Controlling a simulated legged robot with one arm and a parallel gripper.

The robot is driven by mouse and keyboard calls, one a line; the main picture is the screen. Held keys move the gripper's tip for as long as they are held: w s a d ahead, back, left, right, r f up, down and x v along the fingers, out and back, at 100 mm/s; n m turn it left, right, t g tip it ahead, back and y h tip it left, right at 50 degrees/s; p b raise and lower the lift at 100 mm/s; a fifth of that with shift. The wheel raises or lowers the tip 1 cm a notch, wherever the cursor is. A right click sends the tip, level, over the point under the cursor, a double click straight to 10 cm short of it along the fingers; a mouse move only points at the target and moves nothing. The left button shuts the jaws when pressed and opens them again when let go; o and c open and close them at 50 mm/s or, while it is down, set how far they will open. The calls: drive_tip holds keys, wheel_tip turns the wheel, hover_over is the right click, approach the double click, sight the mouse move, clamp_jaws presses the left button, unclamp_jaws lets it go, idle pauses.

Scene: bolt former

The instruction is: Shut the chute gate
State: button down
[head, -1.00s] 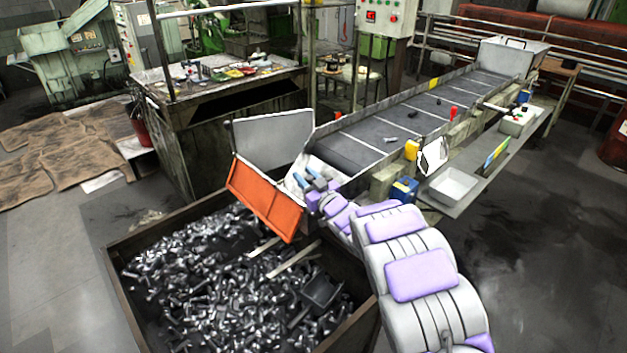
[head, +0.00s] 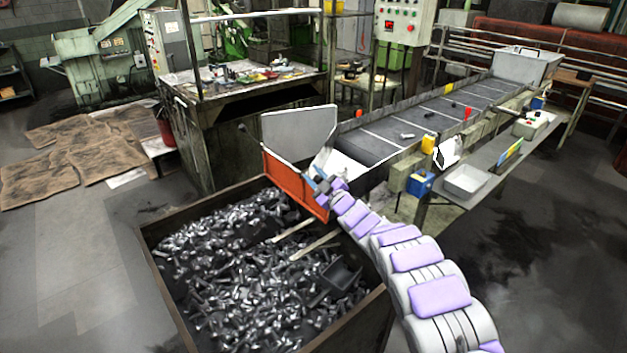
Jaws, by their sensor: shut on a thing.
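The chute gate is an orange panel (head: 290,182) at the low front end of the chute (head: 347,168), above the bolt bin. It slants across the chute mouth, and its lower edge is over the bin's back rim. My gripper (head: 322,186), with blue-grey fingers, is shut at the gate's right end, on its edge. The exact grip point is small and partly hidden by the fingers. A pale side plate (head: 300,133) stands upright behind the gate on the left.
A dark bin (head: 365,322) full of bolts stands below the gate. The conveyor (head: 430,117) runs back to the right, with a few bolts on it. A side shelf (head: 475,195) holds a white tray (head: 467,181). A workbench (head: 240,150) stands behind.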

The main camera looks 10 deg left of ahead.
drive_tip(key=shift+s+a, duration=0.2)
drive_tip(key=shift+a, duration=0.05)
drive_tip(key=c, duration=1.2)
unclamp_jaws()
drive_tip(key=o, duration=0.3)
drive_tip(key=shift+s+r, duration=0.15)
drive_tip(key=shift+s, duration=0.1)
drive_tip(key=shift+o, duration=0.2)
drive_tip(key=shift+w+f, duration=0.2)
drive_tip(key=shift+s+d, duration=0.35)
drive_tip(key=shift+d, duration=0.15)
drive_tip(key=p+v, duration=0.3)
drive_tip(key=v, duration=1.3)
drive_tip(key=shift+f, duration=0.25)
